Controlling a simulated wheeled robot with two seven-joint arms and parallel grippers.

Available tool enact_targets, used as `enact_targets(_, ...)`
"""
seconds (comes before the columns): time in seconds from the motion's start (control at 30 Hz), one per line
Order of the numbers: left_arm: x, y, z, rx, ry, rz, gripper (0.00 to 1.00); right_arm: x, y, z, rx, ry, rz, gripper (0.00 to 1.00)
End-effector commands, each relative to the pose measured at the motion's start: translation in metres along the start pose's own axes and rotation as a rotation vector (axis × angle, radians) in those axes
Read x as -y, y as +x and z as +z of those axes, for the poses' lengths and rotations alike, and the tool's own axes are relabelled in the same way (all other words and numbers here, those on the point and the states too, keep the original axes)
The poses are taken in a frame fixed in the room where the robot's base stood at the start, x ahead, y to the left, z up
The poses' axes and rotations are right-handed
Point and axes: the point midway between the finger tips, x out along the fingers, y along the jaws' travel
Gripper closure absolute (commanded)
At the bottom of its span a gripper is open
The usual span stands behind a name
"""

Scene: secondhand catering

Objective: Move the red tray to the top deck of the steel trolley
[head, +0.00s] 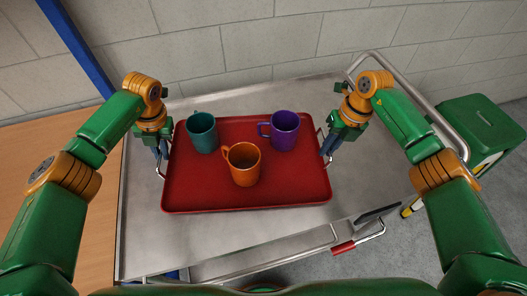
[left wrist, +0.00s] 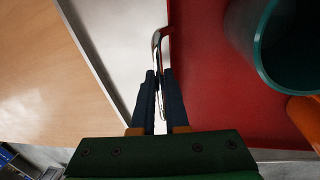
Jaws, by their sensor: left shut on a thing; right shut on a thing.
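The red tray (head: 210,192) is over the steel trolley's top deck (head: 139,225), level, with its wire handles at its left and right ends. I cannot tell whether it touches the deck or hangs just above it. A teal mug (head: 202,133), an orange mug (head: 244,166) and a purple mug (head: 284,131) stand upright on it. My left gripper (head: 161,153) is shut on the tray's left handle; the handle (left wrist: 156,44) shows between the fingers in the left wrist view. My right gripper (head: 328,147) is shut on the right handle.
A wooden table (head: 55,145) adjoins the trolley's left side. A blue post (head: 78,45) rises behind it. The trolley's tube rail (head: 412,90) runs along the right. A green stool (head: 480,122) stands beyond it. A red-gripped part (head: 343,247) juts at the front. Bare deck surrounds the tray.

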Motion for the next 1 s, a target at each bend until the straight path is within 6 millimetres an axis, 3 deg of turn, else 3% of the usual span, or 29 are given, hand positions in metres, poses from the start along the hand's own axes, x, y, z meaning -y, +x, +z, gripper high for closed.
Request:
enact_targets(0.03, 0.002, 0.008, 0.0, 0.001, 0.0, 0.0, 0.85, 0.002, 0.008, 0.0, 0.001, 0.0, 0.0, 0.85)
enact_targets(0.13, 0.001, 0.003, 0.0, 0.0, 0.0, 0.0, 0.58, 0.001, 0.003, 0.0, 0.0, 0.0, 0.0, 0.58)
enact_targets(0.47, 0.0, -0.002, 0.0, 0.001, 0.0, 0.0, 0.58, 0.0, 0.002, 0.0, 0.0, 0.0, 0.0, 0.58)
enact_targets(0.57, 0.0, -0.02, 0.001, 0.006, 0.0, 0.0, 0.58, 0.0, 0.002, 0.0, 0.0, 0.0, 0.0, 0.58)
enact_targets(0.8, 0.0, -0.087, 0.0, 0.007, -0.001, -0.001, 0.58, 0.001, 0.002, 0.0, 0.0, 0.0, 0.0, 0.58)
enact_targets(1.0, 0.0, -0.116, -0.001, 0.003, 0.0, 0.0, 0.58, 0.001, 0.001, 0.0, 0.0, 0.0, 0.0, 0.58)
